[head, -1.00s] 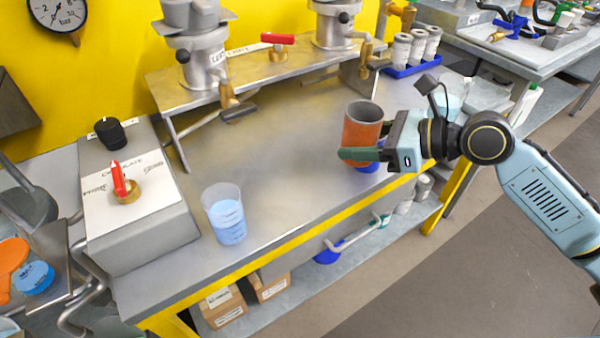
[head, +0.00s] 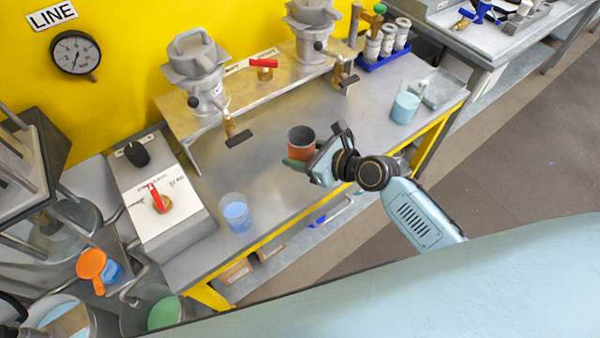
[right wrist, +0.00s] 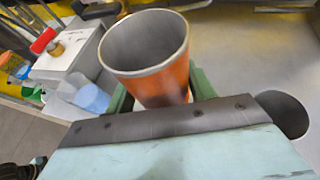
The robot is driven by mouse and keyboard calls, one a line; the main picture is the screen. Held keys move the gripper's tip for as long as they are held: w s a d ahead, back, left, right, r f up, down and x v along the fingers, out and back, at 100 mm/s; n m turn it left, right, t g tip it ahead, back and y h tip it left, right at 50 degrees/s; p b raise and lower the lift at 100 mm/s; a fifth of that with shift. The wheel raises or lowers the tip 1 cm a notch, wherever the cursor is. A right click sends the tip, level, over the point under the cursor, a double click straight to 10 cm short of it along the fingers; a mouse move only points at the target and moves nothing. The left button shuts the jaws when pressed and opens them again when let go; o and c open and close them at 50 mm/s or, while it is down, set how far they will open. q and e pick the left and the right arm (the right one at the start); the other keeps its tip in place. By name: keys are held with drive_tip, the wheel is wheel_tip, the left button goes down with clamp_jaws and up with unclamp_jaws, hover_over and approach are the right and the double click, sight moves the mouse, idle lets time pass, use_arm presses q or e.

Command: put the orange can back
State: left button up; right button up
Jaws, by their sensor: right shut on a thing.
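The orange can (head: 301,145) is open-topped and looks empty inside in the right wrist view (right wrist: 150,60). My right gripper (head: 300,160) is shut on it, with green fingers on either side of the can. The can is upright in the head view, over the steel bench (head: 270,185); I cannot tell whether its base touches the bench. My left gripper is not in view.
A clear beaker of blue liquid (head: 236,214) stands near the bench's front edge. A light-blue cup (head: 405,107) and a blue rack of white bottles (head: 385,57) are to the right. A control box with a red handle (head: 158,200) is at left. The bench's middle is mostly clear.

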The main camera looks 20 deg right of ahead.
drive_tip(key=shift+s+a+f, duration=0.1)
drive_tip(key=shift+a+f, duration=0.05)
drive_tip(key=shift+f, duration=0.15)
drive_tip(key=b, duration=0.3)
hover_over(301, 185)
wheel_tip(301, 185, down, 6)
drive_tip(key=shift+f, duration=0.1)
drive_tip(key=shift+f+b, duration=1.25)
drive_tip(key=shift+f, duration=0.45)
drive_tip(key=shift+f, duration=0.1)
drive_tip(key=o, duration=1.1)
